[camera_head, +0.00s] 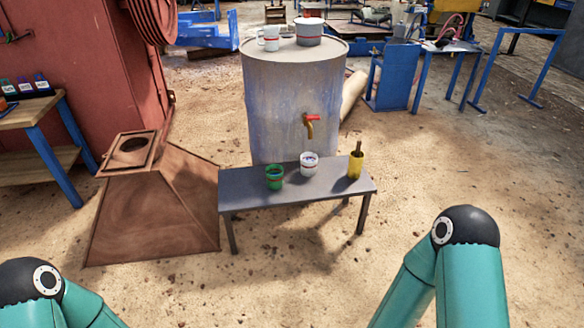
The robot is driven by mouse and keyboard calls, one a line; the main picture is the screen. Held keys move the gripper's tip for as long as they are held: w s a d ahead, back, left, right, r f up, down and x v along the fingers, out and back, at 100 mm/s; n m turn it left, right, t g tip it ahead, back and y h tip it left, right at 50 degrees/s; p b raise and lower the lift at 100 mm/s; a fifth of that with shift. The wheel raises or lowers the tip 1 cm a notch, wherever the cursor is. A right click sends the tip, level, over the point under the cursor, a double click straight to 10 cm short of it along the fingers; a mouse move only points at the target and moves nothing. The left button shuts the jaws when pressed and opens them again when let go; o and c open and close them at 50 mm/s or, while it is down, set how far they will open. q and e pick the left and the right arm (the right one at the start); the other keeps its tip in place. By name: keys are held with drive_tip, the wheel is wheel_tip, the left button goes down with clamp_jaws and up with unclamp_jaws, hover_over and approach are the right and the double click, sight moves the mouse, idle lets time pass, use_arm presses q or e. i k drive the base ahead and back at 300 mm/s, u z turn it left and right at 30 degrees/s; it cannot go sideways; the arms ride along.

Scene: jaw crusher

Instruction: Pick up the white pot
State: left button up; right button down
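A squat, pale grey-white pot with a red band (309,33) stands upright on top of the large metal barrel (295,110). A white mug with a red band (269,42) stands just left of it on the barrel top. Another white cup (309,163) stands on the low bench in front of the barrel. My two teal arms show only as links at the lower left and lower right corners. Neither gripper is in view, so I cannot see what they hold.
A brass tap with a red handle (310,123) sticks out of the barrel. A rusty hopper (145,215) is on the left. Bare ground lies in front.

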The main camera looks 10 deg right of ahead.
sight(308, 159)
drive_tip(key=u, duration=0.1)
drive_tip(key=i, duration=1)
drive_tip(key=z, duration=0.05)
